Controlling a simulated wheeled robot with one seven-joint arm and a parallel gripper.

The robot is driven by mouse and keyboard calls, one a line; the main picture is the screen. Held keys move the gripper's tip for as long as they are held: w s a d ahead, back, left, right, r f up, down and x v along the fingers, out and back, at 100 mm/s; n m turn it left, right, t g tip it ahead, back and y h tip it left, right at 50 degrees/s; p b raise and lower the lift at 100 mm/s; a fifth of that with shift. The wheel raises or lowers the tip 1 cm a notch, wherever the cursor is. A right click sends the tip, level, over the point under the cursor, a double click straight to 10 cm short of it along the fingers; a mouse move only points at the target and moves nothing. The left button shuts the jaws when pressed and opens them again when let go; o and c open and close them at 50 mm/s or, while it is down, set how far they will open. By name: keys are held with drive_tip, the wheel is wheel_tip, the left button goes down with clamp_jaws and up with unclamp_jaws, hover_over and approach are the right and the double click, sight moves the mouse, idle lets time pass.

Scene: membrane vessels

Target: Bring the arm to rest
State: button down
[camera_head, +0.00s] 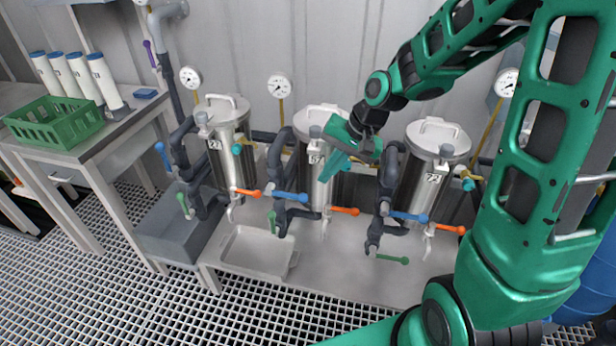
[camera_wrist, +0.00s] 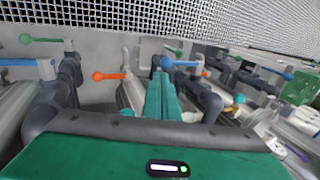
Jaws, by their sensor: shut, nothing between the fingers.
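My gripper (camera_head: 334,166) is green and hangs in front of the middle steel vessel (camera_head: 319,190), hiding part of its body and label. Its fingers are shut with nothing between them. In the wrist view the closed green fingers (camera_wrist: 162,98) point toward the valves and pipes, and a blue valve handle (camera_wrist: 180,63) shows just beyond their tips. I cannot tell whether the fingers touch the vessel or only pass in front of it. My green arm reaches in from the right of the head view.
Vessels marked 21 (camera_head: 228,150) and 73 (camera_head: 424,185) stand on either side. Orange, blue and green valve handles stick out in front. A shallow tray (camera_head: 258,252) lies on the steel bench (camera_head: 340,277). A green crate (camera_head: 55,122) and several white cylinders stand on the left table.

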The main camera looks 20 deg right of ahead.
drive_tip(key=shift+s+d+r, duration=0.25)
drive_tip(key=shift+s+d, duration=0.1)
drive_tip(key=shift+d, duration=0.25)
drive_tip(key=shift+s+d+r, duration=0.25)
drive_tip(key=shift+s+d, duration=0.05)
drive_tip(key=shift+d, duration=0.25)
drive_tip(key=s+d+r+g+h, duration=0.1)
drive_tip(key=s+d+r, duration=0.1)
drive_tip(key=s+d, duration=0.3)
drive_tip(key=s+d+r+g+h, duration=0.1)
drive_tip(key=s+d, duration=0.4)
drive_tip(key=s, duration=0.6)
drive_tip(key=s+d+r+h, duration=0.2)
drive_tip(key=s+d, duration=0.3)
drive_tip(key=s, duration=0.3)
drive_tip(key=shift+s+d+r+g, duration=0.2)
drive_tip(key=shift+s+r+g, duration=0.2)
drive_tip(key=shift+r, duration=0.15)
drive_tip(key=shift+w, duration=0.1)
drive_tip(key=shift+w+f, duration=0.25)
drive_tip(key=shift+w, duration=0.35)
